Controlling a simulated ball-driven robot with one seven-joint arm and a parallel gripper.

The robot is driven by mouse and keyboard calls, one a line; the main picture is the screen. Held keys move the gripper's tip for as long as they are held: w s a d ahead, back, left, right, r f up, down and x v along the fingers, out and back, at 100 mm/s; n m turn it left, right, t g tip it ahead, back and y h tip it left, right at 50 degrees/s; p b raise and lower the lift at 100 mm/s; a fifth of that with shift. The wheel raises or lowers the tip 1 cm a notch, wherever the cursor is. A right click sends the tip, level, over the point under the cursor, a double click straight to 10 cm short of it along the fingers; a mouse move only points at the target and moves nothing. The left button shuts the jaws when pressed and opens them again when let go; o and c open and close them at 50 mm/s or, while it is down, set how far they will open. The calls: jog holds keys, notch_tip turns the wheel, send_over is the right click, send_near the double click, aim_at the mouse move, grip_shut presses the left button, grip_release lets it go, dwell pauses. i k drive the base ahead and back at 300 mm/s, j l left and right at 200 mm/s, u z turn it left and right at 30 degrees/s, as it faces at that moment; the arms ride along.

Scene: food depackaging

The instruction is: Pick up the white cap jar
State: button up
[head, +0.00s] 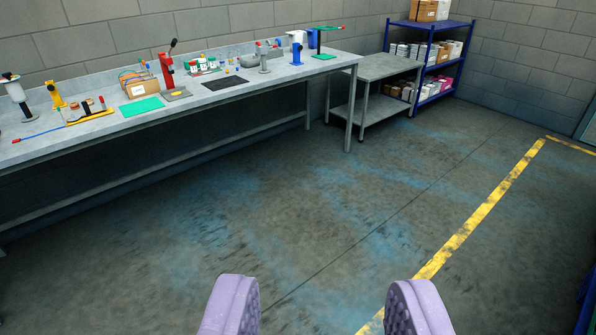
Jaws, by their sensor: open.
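Small jars with white caps (211,62) seem to stand in a group on the long grey workbench (75,151), near its middle against the back. They are too small to tell apart clearly. My gripper (322,300) shows as two lilac fingers at the bottom of the view. The fingers are wide apart with only floor seen between them. My gripper is open, empty and far from the bench.
The floor before the bench is clear.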

aim_at(203, 67)
jog(key=i, duration=2.15)
jog(key=i+l+u, duration=0.3)
jog(key=i+u, duration=0.15)
jog(key=i, duration=0.4)
jog(key=i+l+u, duration=0.5)
jog(key=i, duration=0.25)
jog(key=i+l+u, duration=0.45)
jog(key=i+l, duration=0.2)
jog(key=l, duration=0.35)
